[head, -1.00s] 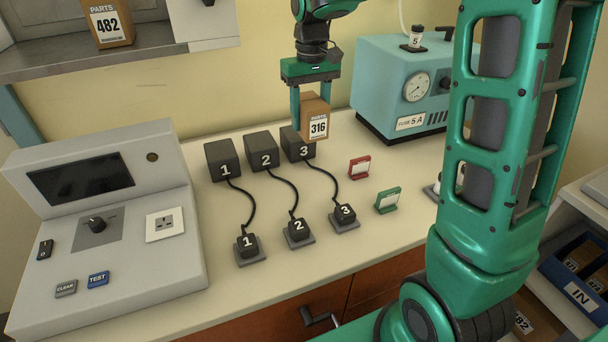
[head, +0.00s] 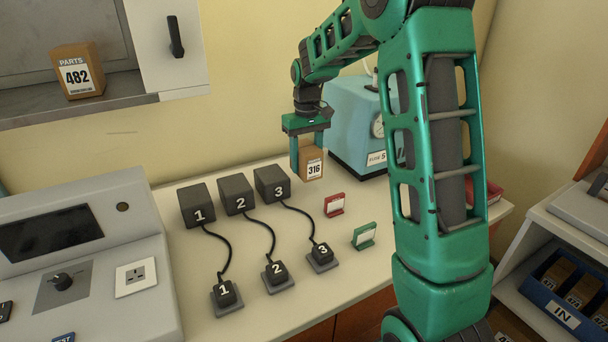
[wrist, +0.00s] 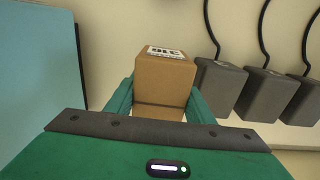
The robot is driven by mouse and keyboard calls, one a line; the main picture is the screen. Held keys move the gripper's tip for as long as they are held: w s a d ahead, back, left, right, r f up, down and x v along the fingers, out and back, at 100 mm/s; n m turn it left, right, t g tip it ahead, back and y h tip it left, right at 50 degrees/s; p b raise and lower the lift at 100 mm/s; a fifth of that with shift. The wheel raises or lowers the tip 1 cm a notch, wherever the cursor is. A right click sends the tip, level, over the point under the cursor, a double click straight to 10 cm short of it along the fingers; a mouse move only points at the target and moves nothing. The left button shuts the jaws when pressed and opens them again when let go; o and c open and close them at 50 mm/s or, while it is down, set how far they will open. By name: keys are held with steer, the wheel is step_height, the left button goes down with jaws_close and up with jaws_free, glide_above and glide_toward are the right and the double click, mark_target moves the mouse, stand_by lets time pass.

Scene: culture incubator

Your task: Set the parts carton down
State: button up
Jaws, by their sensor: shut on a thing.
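The parts carton (head: 313,168), brown cardboard with a white label reading 316, is held between the fingers of my gripper (head: 308,150). My gripper is shut on it and points down. The carton is upright at the back of the counter, between black box 3 and the blue fuse machine. I cannot tell whether its base touches the counter (head: 300,235). In the wrist view the carton (wrist: 165,78) sits between the two green fingers (wrist: 160,95), its label partly seen at the far edge.
Black boxes 1, 2 and 3 (head: 272,184) stand left of the carton, cabled to small numbered plugs (head: 275,272). The blue machine (head: 350,115) stands close on the right. Red (head: 334,205) and green (head: 364,236) card holders stand in front. Carton 482 (head: 78,72) sits on a shelf.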

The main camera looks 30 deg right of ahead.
mark_target(308, 145)
steer(key=shift+w+d+f, duration=0.35)
steer(key=shift+d, duration=0.15)
steer(key=shift+f, duration=1.95)
steer(key=o, duration=1.3)
steer(key=shift+f, duration=0.1)
steer(key=shift+o, duration=0.2)
step_height(308, 145, up, 11)
steer(key=shift+r, duration=0.1)
steer(key=shift+s+r, duration=0.15)
steer(key=shift+r, duration=0.4)
